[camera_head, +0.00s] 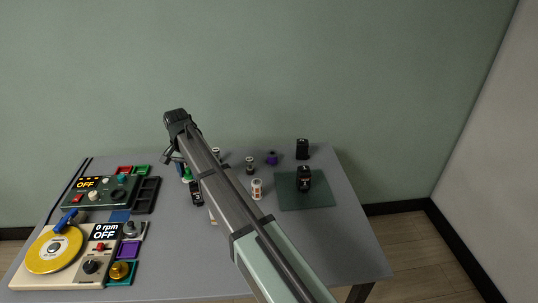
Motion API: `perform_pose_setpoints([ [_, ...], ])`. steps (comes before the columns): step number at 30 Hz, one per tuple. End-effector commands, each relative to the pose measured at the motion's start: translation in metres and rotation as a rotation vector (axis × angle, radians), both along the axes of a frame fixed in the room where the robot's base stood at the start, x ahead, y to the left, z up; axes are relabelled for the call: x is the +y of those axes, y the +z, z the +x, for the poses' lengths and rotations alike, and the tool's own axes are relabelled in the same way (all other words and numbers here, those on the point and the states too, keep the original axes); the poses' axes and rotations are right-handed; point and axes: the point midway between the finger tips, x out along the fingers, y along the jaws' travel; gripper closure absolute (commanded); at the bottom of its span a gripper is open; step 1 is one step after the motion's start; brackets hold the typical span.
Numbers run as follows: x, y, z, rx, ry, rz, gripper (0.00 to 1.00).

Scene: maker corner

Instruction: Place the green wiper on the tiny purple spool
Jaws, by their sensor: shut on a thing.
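The tiny purple spool (272,158) stands on the grey table toward the back, right of my arm. My gripper (177,161) is at the back left of the table, pointing down, partly hidden by my own arm. It is shut on a small green thing (186,174), which looks like the green wiper and shows just below the fingers. Its full shape is hidden, and I cannot tell whether it touches the table. The gripper is well to the left of the purple spool.
A dark green mat (318,201) holds a black jar (304,180); another black container (302,149) stands behind it. A small spool (250,165) and a white-orange container (257,189) stand near the purple spool. A control panel (98,191) and turntable (55,250) fill the left. The front right is clear.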

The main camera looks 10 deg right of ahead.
Motion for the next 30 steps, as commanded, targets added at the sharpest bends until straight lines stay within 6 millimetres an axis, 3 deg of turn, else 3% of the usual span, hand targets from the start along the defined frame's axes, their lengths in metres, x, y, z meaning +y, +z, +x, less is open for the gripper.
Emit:
perform_pose_setpoints([
  [1,-0.020,0.002,0.011,-0.001,-0.028,0.001,0.87],
  [21,-0.255,0.030,0.132,-0.023,-0.347,0.007,0.87],
  [27,-0.308,0.040,0.160,-0.024,-0.420,0.007,0.87],
  [30,-0.318,0.046,0.176,-0.021,-0.442,0.006,0.87],
])
